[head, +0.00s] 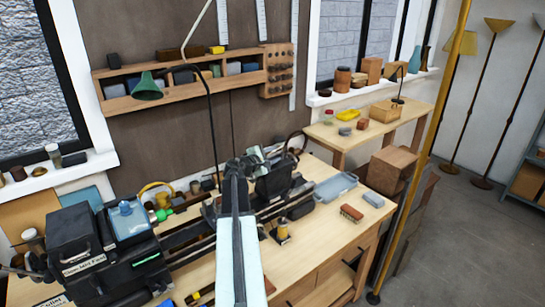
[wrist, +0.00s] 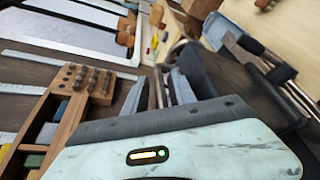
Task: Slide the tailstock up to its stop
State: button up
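The lathe's tailstock (head: 274,182) is a dark block on the right part of the bed, seen in the head view behind my arm. The dark bed rails (head: 185,238) run left to the black headstock (head: 80,252). My gripper (head: 262,151) is beside the tailstock's upper part; my arm hides part of the bed. The stop cannot be made out.
A wall shelf (head: 185,84) and a green lamp (head: 148,87) are behind the lathe. A blue-grey tray (head: 336,187) and a brush (head: 351,213) lie on the bench right of it. A yellow post (head: 425,140) stands at the right. The bench's front right is mostly clear.

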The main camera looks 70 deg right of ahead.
grip_shut()
jog(key=shift+s, duration=0.1)
dwell(1.2)
